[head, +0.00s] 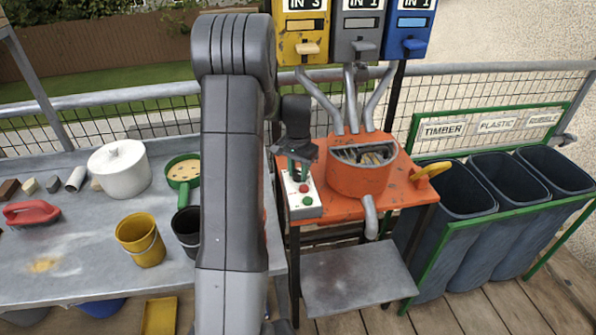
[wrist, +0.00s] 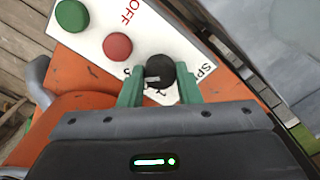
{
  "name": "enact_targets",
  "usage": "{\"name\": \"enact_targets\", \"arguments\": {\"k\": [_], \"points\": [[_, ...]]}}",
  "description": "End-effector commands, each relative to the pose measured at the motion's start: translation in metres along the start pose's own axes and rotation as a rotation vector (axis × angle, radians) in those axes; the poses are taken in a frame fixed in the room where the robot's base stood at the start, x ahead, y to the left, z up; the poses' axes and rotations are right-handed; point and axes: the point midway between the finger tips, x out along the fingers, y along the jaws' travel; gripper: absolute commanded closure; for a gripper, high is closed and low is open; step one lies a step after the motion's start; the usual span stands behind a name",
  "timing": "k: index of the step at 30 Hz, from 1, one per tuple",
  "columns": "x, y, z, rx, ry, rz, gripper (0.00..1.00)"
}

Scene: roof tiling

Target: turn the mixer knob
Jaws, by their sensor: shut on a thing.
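The mixer knob (wrist: 160,70) is a round black knob with a pale mark, on a white control panel (wrist: 90,25) next to a red button (wrist: 117,46) and a green button (wrist: 72,15). My gripper (wrist: 160,86) has its green fingers on either side of the knob, shut on it. In the head view my gripper (head: 297,172) reaches down to the panel (head: 301,200) at the left of the orange mixer (head: 362,178); the knob is hidden there behind the fingers.
A grey bench (head: 80,240) at left holds a white pot (head: 120,170), a yellow bucket (head: 140,239) and a green pan (head: 183,174). Three feeder boxes stand above the mixer. Labelled bins (head: 455,205) are at right. A grey step (head: 357,277) sits below the mixer spout.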

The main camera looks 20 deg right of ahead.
Motion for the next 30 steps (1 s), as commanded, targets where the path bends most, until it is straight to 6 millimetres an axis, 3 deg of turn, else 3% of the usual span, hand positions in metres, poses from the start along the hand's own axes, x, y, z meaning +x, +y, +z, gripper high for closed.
{"name": "enact_targets", "arguments": {"k": [10,11,14,23,30], "points": [[-0.002,-0.001,-0.001,0.002,0.005,-0.002,0.92],[-0.002,-0.001,-0.001,0.002,0.005,-0.002,0.66],[-0.002,-0.001,-0.001,0.002,0.004,-0.002,0.48],[-0.002,0.0,-0.001,0.002,0.002,-0.001,0.48],[-0.034,-0.001,-0.001,0.001,0.006,-0.004,0.48]]}}
